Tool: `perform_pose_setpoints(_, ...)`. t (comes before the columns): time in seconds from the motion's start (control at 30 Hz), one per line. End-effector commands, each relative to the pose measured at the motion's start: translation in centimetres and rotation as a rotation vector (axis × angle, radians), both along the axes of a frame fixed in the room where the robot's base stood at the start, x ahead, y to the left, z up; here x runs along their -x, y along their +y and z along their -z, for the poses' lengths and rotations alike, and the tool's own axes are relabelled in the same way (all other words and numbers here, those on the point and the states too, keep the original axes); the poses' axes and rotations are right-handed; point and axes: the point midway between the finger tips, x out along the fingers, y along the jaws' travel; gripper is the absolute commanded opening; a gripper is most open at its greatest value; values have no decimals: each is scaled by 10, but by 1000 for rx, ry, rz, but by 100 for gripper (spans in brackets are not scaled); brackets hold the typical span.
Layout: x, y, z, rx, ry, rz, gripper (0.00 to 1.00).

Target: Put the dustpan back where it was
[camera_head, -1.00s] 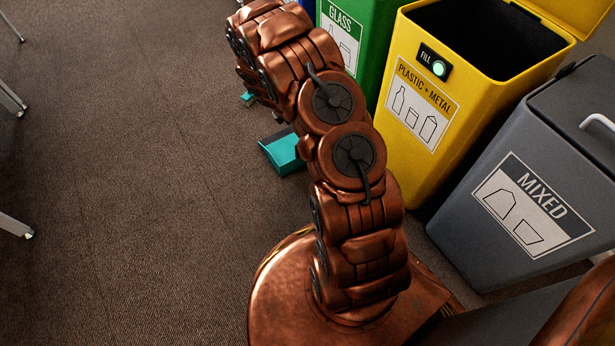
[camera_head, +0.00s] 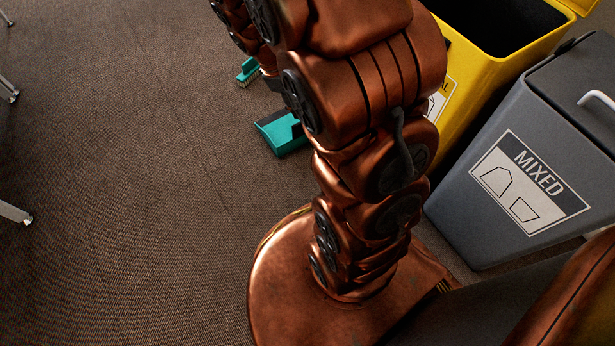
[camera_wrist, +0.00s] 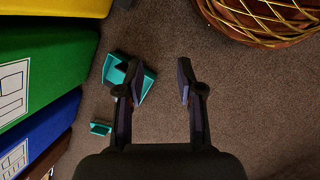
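The teal dustpan (camera_head: 277,135) lies on the carpet left of my arm, which hides part of it. It also shows in the wrist view (camera_wrist: 147,84), beyond the left finger, which covers its middle.
The yellow bin (camera_head: 464,92) and grey mixed bin (camera_head: 512,178) stand at the right. In the wrist view, green (camera_wrist: 45,65) and blue (camera_wrist: 45,135) bins line the left side.

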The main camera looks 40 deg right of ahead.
Motion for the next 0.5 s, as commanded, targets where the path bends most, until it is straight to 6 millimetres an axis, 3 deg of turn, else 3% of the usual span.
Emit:
perform_pose_setpoints(0.13,34,27,-23,-27,-20,102,37)
perform_pose_setpoints(0.5,129,94,-60,-112,-12,331,37)
